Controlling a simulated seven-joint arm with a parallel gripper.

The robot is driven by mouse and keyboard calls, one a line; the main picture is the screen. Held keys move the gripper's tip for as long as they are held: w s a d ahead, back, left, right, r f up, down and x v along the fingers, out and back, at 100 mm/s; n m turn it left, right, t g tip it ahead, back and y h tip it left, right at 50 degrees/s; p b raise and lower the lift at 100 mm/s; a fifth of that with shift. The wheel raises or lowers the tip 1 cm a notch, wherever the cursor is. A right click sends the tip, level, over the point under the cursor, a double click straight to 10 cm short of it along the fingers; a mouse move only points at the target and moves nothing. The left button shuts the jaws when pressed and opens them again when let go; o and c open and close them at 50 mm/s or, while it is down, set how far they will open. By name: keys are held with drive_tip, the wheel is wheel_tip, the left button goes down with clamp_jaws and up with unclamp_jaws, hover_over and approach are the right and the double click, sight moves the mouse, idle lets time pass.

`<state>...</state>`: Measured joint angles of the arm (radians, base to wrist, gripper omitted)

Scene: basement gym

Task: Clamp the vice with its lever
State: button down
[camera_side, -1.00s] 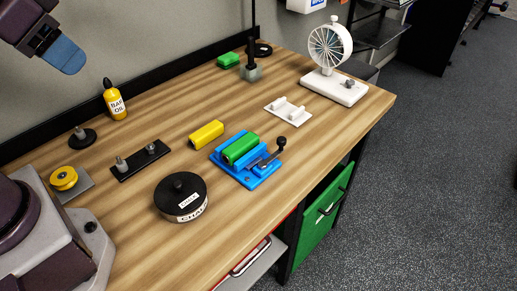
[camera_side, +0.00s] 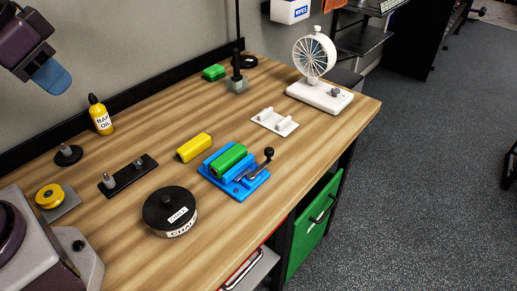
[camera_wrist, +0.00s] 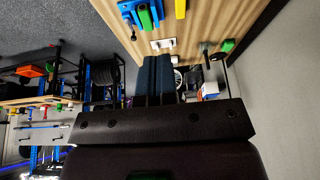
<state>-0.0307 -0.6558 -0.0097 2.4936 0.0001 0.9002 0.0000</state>
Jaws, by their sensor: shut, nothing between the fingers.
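The vice is a blue block (camera_side: 249,186) on the workbench, with a green piece (camera_side: 228,160) lying in its channel. Its dark lever (camera_side: 257,166) is at the right end, with a round black knob raised at the tip. I cannot tell whether the jaw presses on the green piece. The vice also shows at the top of the wrist view (camera_wrist: 128,7), with the green piece (camera_wrist: 146,18) beside it. My gripper (camera_side: 50,77) is shut and empty, high at the upper left, well away from the vice. Its dark blue fingers also show in the wrist view (camera_wrist: 156,75).
A yellow block (camera_side: 194,147) lies just behind the vice. A black chalk tin (camera_side: 170,211) stands to its front left. A bottle (camera_side: 101,115) stands at the back left.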

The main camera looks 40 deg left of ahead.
drive_tip(key=w+f+m+g, duration=0.25)
drive_tip(key=w+f, duration=0.35)
drive_tip(key=w, duration=0.4)
drive_tip(key=m+h, duration=0.4)
drive_tip(key=m, duration=0.6)
approach(244, 149)
wheel_tip(244, 149, up, 3)
drive_tip(key=shift+a+r, duration=0.15)
drive_tip(key=shift+a, duration=0.2)
drive_tip(key=x, duration=1)
drive_tip(key=shift+s, duration=0.25)
drive_tip(key=shift+w+d, duration=0.3)
drive_tip(key=shift+d, duration=0.3)
drive_tip(key=shift+w+d, duration=0.3)
drive_tip(key=shift+d, duration=0.25)
drive_tip(key=shift+w+d, duration=0.35)
drive_tip(key=shift+d, duration=0.2)
